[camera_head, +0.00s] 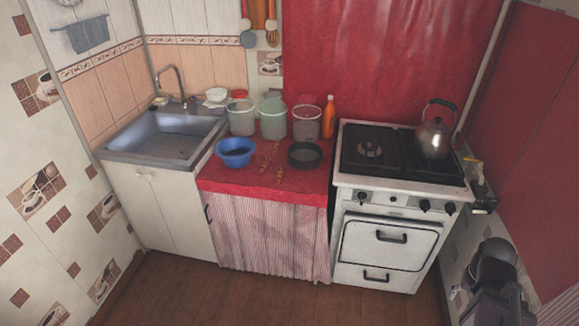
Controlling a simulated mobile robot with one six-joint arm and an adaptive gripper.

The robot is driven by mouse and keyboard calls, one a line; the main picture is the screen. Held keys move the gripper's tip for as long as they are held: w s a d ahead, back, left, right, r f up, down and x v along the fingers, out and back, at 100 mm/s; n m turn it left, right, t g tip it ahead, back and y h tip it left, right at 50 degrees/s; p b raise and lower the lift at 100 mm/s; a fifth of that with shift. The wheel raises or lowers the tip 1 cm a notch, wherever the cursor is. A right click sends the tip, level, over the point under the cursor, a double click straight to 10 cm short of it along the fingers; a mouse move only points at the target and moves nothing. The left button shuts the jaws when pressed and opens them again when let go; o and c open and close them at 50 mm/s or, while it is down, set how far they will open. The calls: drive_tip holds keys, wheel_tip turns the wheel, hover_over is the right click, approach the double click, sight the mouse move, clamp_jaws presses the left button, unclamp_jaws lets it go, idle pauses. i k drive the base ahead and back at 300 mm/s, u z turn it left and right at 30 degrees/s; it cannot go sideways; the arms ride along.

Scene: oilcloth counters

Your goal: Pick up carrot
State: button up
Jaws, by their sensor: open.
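I cannot pick out a carrot for certain. Small, thin, orange-brown things lie on the red counter between the blue bowl and the dark pan; one longish piece (268,156) is farther back, and a smaller piece (279,176) is nearer the front. They are too small to tell what they are. Dark parts of my arm show at the lower right, in front of the stove's right side, well away from the counter. My gripper's fingertips cannot be made out, and nothing of mine touches the things on the counter.
On the red counter (230,183) stand a blue bowl (235,158), a dark round pan (305,155), several lidded tubs (273,122) and an orange bottle (328,117). A sink (165,140) is left; a stove (390,190) with a kettle (433,137) is right. The floor (250,300) is clear.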

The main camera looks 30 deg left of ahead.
sight(280, 169)
drive_tip(key=u, duration=0.05)
drive_tip(key=i, duration=0.75)
drive_tip(key=u, duration=0.75)
drive_tip(key=i, duration=0.7)
drive_tip(key=u, duration=0.5)
